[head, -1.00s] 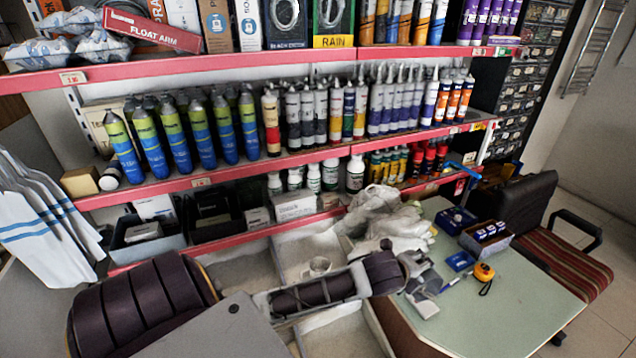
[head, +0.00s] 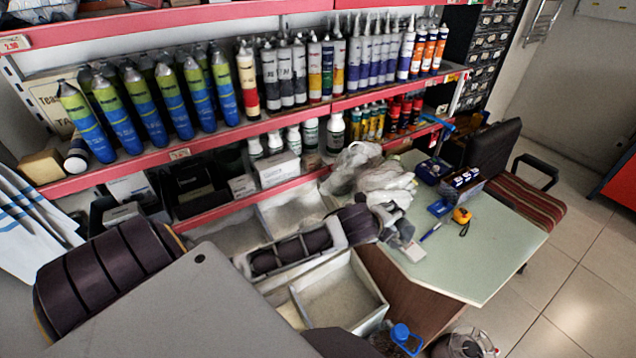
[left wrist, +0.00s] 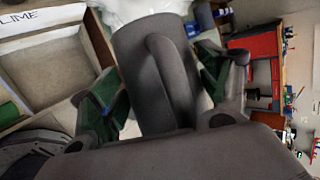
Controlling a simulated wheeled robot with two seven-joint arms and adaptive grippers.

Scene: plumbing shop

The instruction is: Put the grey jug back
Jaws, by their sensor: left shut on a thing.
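The grey jug (left wrist: 138,50) fills the middle of the left wrist view, dark grey with a long raised handle. My left gripper (left wrist: 158,88) is shut on it, with one green-padded finger on each side. In the head view my left gripper (head: 393,226) is at the left part of the pale green desktop, beside white plastic bags. There the jug is hard to tell apart from my gripper and wrist. I cannot tell whether the jug touches the desktop. My right gripper is not in view.
Open bins (head: 340,292) sit under my left forearm. Shelves of bottles (head: 205,95) stand behind.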

